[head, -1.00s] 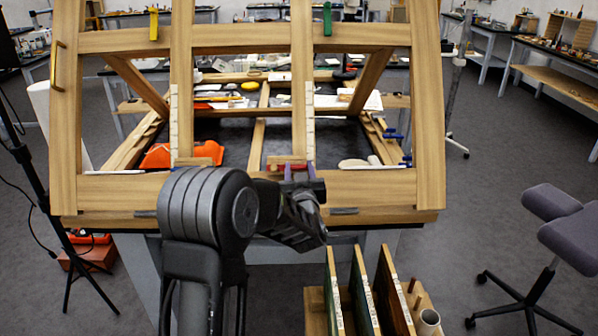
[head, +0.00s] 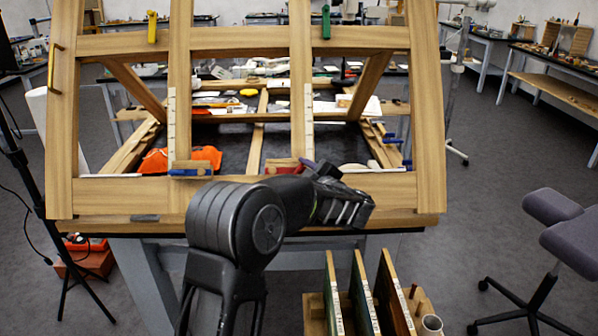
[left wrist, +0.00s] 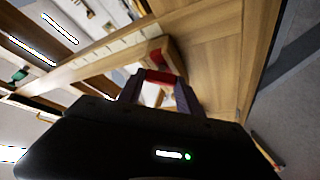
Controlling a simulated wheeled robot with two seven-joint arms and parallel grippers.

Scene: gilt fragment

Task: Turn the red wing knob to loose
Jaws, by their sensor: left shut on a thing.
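The red wing knob (head: 279,170) sits at the foot of the right upright of the wooden easel frame, by a small wooden block. My left gripper (head: 307,166) reaches it from the front, with its wrist slanting to the right. In the left wrist view, my left gripper (left wrist: 160,84) has its two purple-grey fingers on either side of the red wing knob (left wrist: 158,76) and is shut on it. The fingers and wrist hide part of the knob. My right gripper is not in view.
A blue knob (head: 190,172) sits at the foot of the left upright. The easel frame's lower rail (head: 120,192) runs close below the gripper. A rack with upright panels (head: 362,290) stands in front, and a stool (head: 560,220) stands at right.

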